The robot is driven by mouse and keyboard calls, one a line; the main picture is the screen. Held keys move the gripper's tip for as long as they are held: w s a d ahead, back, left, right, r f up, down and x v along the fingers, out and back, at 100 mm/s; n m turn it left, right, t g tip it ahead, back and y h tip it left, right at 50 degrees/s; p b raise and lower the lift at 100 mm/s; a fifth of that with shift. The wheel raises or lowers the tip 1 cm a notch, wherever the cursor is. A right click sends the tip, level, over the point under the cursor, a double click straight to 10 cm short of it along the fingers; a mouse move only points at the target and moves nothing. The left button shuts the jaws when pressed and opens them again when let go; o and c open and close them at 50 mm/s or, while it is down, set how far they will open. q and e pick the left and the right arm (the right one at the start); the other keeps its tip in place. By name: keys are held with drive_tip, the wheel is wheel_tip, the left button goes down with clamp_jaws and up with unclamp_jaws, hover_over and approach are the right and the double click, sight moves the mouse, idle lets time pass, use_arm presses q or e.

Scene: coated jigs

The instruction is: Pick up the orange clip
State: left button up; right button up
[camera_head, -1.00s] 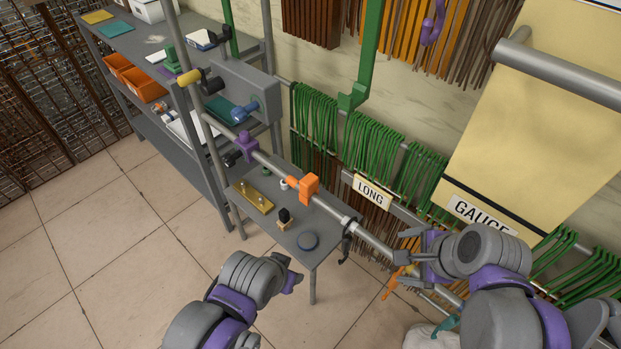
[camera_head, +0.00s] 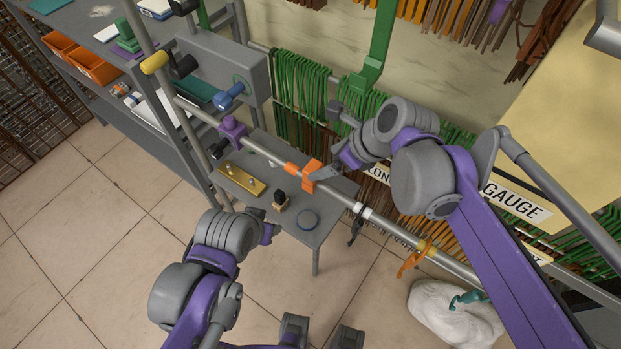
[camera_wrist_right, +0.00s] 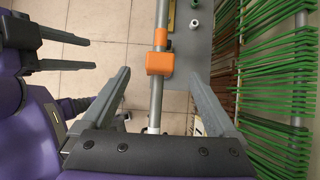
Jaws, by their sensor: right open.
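The orange clip (camera_head: 312,172) sits around the long grey rail, above the small grey table. In the right wrist view the clip (camera_wrist_right: 160,62) shows as an orange block with a narrower collar on the rail. My right gripper (camera_head: 320,143) is open and empty, with one finger beside the clip. In its wrist view the right gripper (camera_wrist_right: 158,74) has its fingers either side of the rail, and the clip appears between their tips; contact cannot be told. My left gripper (camera_head: 269,232) is lower left of the table; in the right wrist view its two fingers (camera_wrist_right: 65,52) are apart and empty.
The rail (camera_head: 385,222) also carries a purple clamp (camera_head: 232,129), a white collar and a hanging orange piece (camera_head: 415,259). The table (camera_head: 318,237) bears a brass plate and a blue disc. Green hangers (camera_head: 300,90) line the wall behind. Floor lies open at left.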

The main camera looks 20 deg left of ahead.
sight(315, 168)
drive_tip(key=x, duration=0.7)
drive_tip(key=shift+a+f, duration=0.1)
drive_tip(key=shift+f, duration=0.25)
clamp_jaws()
